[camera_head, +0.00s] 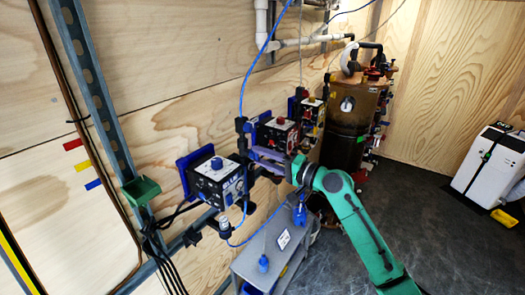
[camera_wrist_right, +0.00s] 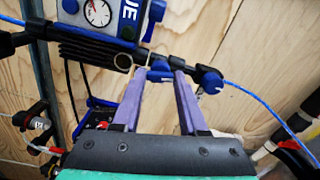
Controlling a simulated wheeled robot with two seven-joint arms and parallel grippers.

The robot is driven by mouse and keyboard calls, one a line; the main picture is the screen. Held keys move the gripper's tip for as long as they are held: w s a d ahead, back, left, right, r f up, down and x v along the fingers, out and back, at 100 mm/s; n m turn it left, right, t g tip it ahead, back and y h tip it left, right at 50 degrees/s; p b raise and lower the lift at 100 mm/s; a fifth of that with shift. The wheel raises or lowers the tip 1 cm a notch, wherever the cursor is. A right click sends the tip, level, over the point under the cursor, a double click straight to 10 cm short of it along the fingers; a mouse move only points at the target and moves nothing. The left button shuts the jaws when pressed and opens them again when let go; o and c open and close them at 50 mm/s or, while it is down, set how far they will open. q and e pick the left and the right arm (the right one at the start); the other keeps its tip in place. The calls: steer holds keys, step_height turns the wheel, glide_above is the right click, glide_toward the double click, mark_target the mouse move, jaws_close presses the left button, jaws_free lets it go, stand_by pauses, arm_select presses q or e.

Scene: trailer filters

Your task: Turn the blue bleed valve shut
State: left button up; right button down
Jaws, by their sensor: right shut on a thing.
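My right gripper (camera_head: 264,158) reaches in to the wall beside the blue filter unit (camera_head: 218,180), at its right. In the wrist view the two purple fingers of this gripper (camera_wrist_right: 160,76) close on a small blue handle, the blue bleed valve (camera_wrist_right: 159,69), on a dark pipe. The fingertips hide part of the valve, and its exact angle is hard to tell. The blue unit's gauge (camera_wrist_right: 97,13) and lettering show above. In the head view the valve is hidden behind the gripper. My left gripper is not in view.
A blue knob (camera_wrist_right: 210,80) with a blue hose (camera_wrist_right: 262,103) sits right of the fingers. Red (camera_head: 277,132) and yellow (camera_head: 311,107) units stand farther along the wall. A grey cart (camera_head: 270,255) is below, and a brown tank (camera_head: 345,135) stands behind.

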steer(key=shift+r+m+p, duration=0.1)
steer(key=shift+m+p, duration=0.6)
steer(key=shift+m, duration=0.5)
steer(key=shift+c, duration=2.2)
jaws_free()
steer(key=shift+d, duration=0.1)
steer(key=b+v, duration=0.5)
steer(key=v, duration=0.9)
steer(key=shift+d+b, duration=0.2)
steer(key=shift+b, duration=0.1)
steer(key=shift+s, duration=0.1)
